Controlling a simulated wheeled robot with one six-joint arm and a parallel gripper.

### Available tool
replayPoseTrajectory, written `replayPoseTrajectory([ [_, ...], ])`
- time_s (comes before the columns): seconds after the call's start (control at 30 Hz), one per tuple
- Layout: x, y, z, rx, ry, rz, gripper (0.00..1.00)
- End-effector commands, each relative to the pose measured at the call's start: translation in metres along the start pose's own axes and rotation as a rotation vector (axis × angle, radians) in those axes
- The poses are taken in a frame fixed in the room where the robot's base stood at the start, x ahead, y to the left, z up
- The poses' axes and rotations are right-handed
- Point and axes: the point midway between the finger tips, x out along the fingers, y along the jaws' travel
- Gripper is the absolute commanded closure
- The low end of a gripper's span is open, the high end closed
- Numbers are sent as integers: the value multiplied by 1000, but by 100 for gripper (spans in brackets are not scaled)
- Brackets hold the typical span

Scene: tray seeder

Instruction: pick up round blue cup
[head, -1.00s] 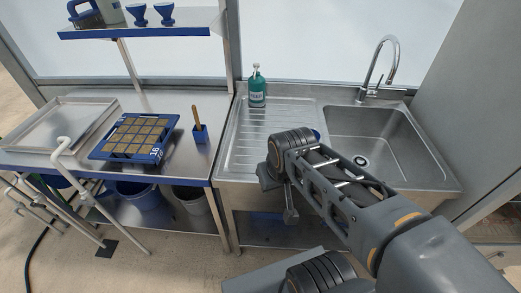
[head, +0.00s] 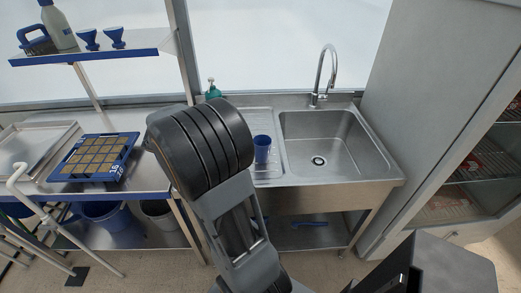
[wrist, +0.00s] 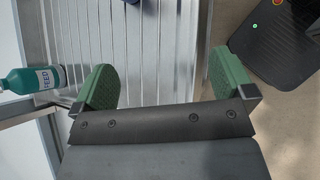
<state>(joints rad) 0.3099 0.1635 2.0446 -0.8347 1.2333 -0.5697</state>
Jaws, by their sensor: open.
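The round blue cup (head: 262,149) stands upright on the ribbed drainboard (head: 267,172), just left of the sink basin. In the wrist view a sliver of blue (wrist: 132,1) at the top edge may be the cup, but too little shows to be sure. My gripper (wrist: 164,86) has its two green fingers wide apart with nothing between them, over the drainboard's ribs. In the head view my arm hides the gripper. The cup is apart from the fingers.
A green feed bottle (wrist: 30,78) is left of my fingers; its top (head: 212,90) shows behind my arm. The sink basin (head: 345,150) and tap (head: 325,70) are right of the cup. A blue seed tray (head: 128,143) lies on the left bench.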

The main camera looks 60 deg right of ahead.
Motion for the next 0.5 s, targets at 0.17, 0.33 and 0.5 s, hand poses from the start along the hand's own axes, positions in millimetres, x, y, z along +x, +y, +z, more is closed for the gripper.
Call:
replayPoseTrajectory([
  [0.17,44,46,13,-222,-242,11,0],
  [0.33,66,68,21,-338,-365,10,0],
  [0.5,93,76,31,-375,-403,5,0],
])
